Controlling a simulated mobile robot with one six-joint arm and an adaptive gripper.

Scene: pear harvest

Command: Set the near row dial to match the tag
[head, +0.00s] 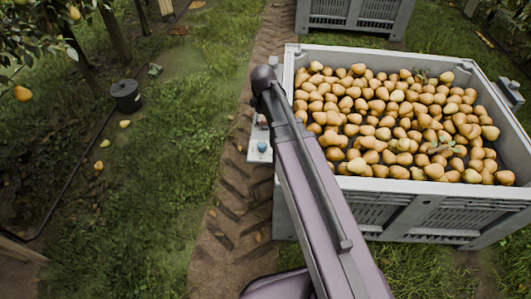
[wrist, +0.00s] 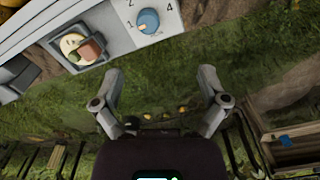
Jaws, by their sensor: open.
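The dial (wrist: 148,21) is a blue round knob on a pale panel at the top of the wrist view. Numerals 1, 2 and 4 show around it, with 1 at its left. Its exact setting is too small to tell. It also shows in the head view as a small blue spot (head: 262,147) beside the crate. Left of it is a dark-framed square (wrist: 80,48) with a pale round shape and a reddish block; I cannot tell if this is the tag. My gripper (wrist: 160,72) is open and empty, below the dial in the wrist view and apart from it.
A grey crate (head: 395,187) full of pears stands at the right of the head view, with another crate (head: 352,22) behind. A dark pot (head: 126,95) and fallen pears lie left. A wooden box (wrist: 296,146) shows at lower right in the wrist view. Grass lies between.

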